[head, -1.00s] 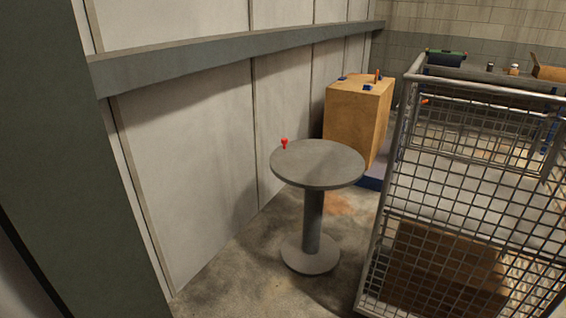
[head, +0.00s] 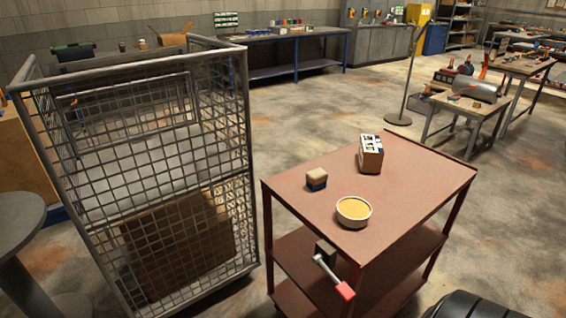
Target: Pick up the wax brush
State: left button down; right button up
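I cannot make out a wax brush for certain. A small block with a tan top and a dark blue lower part (head: 316,180) lies on the red cart (head: 420,180); it is too small to tell whether it is a brush. A round white tub with a yellow fill (head: 354,211) stands near the cart's front edge. A white and brown box-like thing (head: 371,154) stands farther back on the cart top. Neither of my grippers is in view.
A wire mesh cage trolley (head: 250,150) with a cardboard box (head: 180,235) stands left of the cart. A lever with a red grip (head: 345,291) sticks out from the cart's front. A round grey table (head: 18,215) is at the left edge. Open floor lies behind the cart.

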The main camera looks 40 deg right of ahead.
aim_at(316, 179)
jog(key=z, duration=1.55)
